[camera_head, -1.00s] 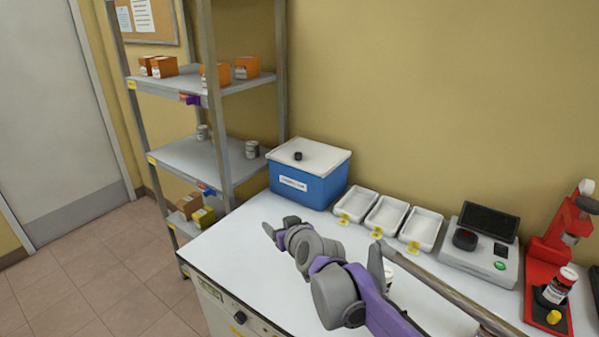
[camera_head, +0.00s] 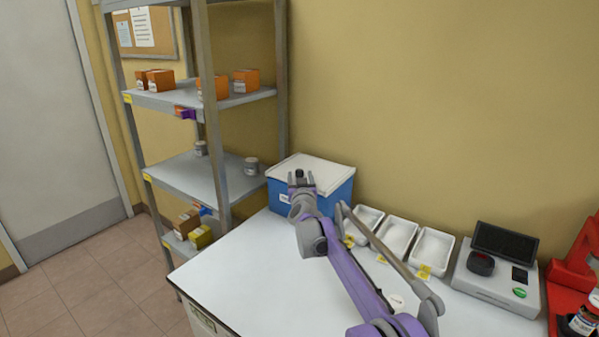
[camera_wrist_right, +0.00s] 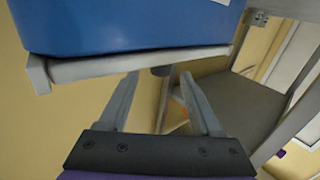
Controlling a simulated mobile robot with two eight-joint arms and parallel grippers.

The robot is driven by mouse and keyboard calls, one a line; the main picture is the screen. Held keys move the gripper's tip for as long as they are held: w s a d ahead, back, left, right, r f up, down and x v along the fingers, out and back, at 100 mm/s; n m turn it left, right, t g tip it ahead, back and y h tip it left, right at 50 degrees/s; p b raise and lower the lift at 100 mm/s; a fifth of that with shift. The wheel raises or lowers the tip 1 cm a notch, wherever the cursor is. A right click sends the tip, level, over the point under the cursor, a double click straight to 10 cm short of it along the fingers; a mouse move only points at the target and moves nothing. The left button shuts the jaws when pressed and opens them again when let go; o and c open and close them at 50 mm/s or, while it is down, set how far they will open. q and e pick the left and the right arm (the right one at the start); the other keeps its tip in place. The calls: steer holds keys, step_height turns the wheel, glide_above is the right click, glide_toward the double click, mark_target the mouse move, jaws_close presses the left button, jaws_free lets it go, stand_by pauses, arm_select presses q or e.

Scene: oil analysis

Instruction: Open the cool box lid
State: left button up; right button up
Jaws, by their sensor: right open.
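The blue cool box (camera_head: 334,198) stands at the back left of the bench with its white lid (camera_head: 326,170) down on it. In the right wrist view, the blue box (camera_wrist_right: 130,25) and pale lid edge (camera_wrist_right: 130,66) appear upside down. My left gripper is not in view.
Several white trays (camera_head: 398,236) stand right of the box. A grey device (camera_head: 497,270) and a red stand (camera_head: 575,285) are further right. A metal shelf (camera_head: 200,178) stands close on the left. The bench's left front (camera_head: 235,265) is clear.

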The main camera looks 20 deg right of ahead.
mark_target(300, 173)
steer(key=shift+x, duration=1.85)
jaws_close()
